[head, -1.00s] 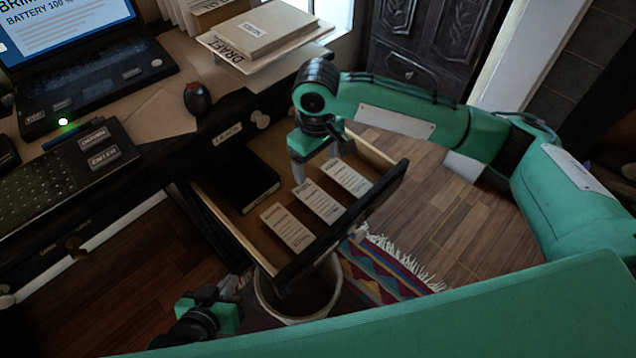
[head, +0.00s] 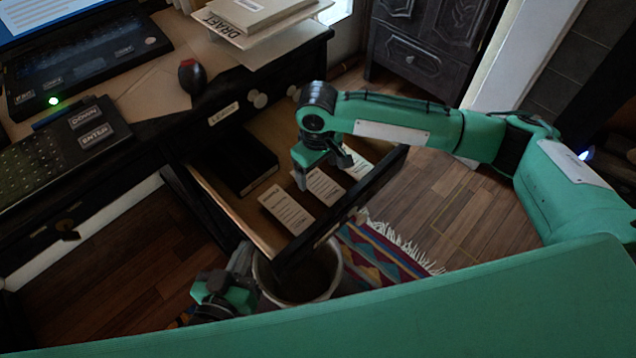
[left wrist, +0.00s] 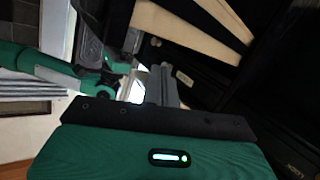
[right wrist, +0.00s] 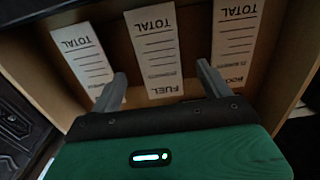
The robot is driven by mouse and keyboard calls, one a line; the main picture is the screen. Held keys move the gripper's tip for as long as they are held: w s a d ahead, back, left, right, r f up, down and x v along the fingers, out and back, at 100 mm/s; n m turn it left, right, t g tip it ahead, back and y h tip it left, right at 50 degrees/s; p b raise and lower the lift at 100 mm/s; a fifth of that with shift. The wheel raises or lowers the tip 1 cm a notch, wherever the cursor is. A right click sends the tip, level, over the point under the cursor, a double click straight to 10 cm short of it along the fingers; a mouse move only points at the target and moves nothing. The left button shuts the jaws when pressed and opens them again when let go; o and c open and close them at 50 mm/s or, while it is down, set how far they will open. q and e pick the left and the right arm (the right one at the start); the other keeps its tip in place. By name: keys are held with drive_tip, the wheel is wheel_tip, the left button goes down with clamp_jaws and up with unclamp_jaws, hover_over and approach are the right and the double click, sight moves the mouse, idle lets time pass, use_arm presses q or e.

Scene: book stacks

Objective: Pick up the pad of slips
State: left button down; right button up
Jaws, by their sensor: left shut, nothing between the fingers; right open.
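Three white printed pads of slips lie side by side in the open drawer (head: 216,199): the left one (head: 287,209), the middle one (head: 325,188) and the right one (head: 357,165). In the right wrist view the middle pad (right wrist: 155,50) reads FUEL and TOTAL. My right gripper (head: 322,172) is open above the drawer. In the right wrist view its fingers (right wrist: 163,78) are spread to either side of the FUEL pad's near end, with nothing held. I cannot tell their height above it. My left gripper (left wrist: 168,82) is shut and empty, low beside the drawer.
A black book (head: 238,163) lies at the back of the drawer. A bin (head: 327,283) stands under the drawer front, on or near a striped rug (head: 385,262).

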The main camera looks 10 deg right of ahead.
sight(318, 182)
wheel_tip(318, 182, down, 3)
drive_tip(key=shift+d+r+b, duration=0.1)
drive_tip(key=shift+r+b, duration=0.05)
drive_tip(key=shift+b, duration=0.25)
drive_tip(key=shift+f, duration=0.25)
use_arm(q)
wheel_tip(318, 182, up, 6)
drive_tip(key=w+a+t, duration=0.1)
drive_tip(key=w+t, duration=0.1)
drive_tip(key=t, duration=0.1)
drive_tip(key=shift+w+a+f, duration=0.15)
drive_tip(key=shift+w+f, duration=0.1)
drive_tip(key=shift+w, duration=0.15)
use_arm(e)
drive_tip(key=c, duration=1.1)
